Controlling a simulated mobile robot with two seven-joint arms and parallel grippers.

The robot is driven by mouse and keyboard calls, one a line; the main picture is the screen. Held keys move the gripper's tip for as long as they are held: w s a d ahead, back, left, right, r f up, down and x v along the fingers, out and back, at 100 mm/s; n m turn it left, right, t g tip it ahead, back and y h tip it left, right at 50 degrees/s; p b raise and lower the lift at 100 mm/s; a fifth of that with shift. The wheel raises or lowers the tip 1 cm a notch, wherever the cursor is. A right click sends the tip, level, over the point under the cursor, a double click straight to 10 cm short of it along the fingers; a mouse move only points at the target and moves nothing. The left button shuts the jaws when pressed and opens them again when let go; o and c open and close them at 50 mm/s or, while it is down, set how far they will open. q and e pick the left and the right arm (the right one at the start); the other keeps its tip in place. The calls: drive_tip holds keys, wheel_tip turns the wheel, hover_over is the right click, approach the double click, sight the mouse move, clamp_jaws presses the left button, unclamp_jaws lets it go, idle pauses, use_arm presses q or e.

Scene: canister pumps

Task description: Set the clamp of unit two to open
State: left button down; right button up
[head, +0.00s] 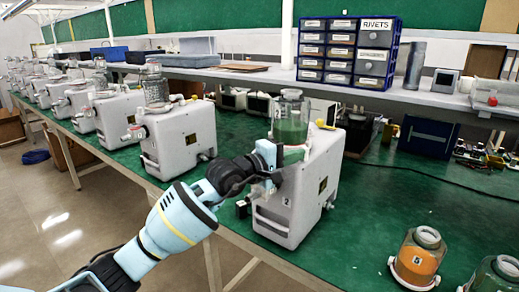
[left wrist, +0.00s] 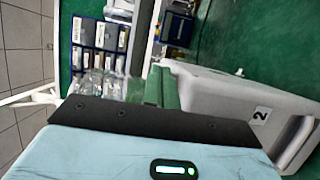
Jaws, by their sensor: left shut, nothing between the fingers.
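Unit two is a white pump body (head: 308,190) with a clear canister of green contents (head: 291,122) on top. My left gripper (head: 267,173) is shut and empty, right at the upper left side of unit two, below the canister. I cannot tell whether it touches. The gripper and wrist cover that part of the unit. The clamp and its setting cannot be made out. My right gripper is not in view.
Another white pump unit (head: 178,135) stands left of unit two, with several more in a row behind. An orange canister (head: 417,258) stands at the front right. The green bench (head: 385,195) is clear between unit two and it. A blue drawer cabinet (head: 345,53) stands behind.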

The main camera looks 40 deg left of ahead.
use_arm(q)
drive_tip(key=shift+w+d, duration=0.35)
drive_tip(key=shift+d, duration=0.1)
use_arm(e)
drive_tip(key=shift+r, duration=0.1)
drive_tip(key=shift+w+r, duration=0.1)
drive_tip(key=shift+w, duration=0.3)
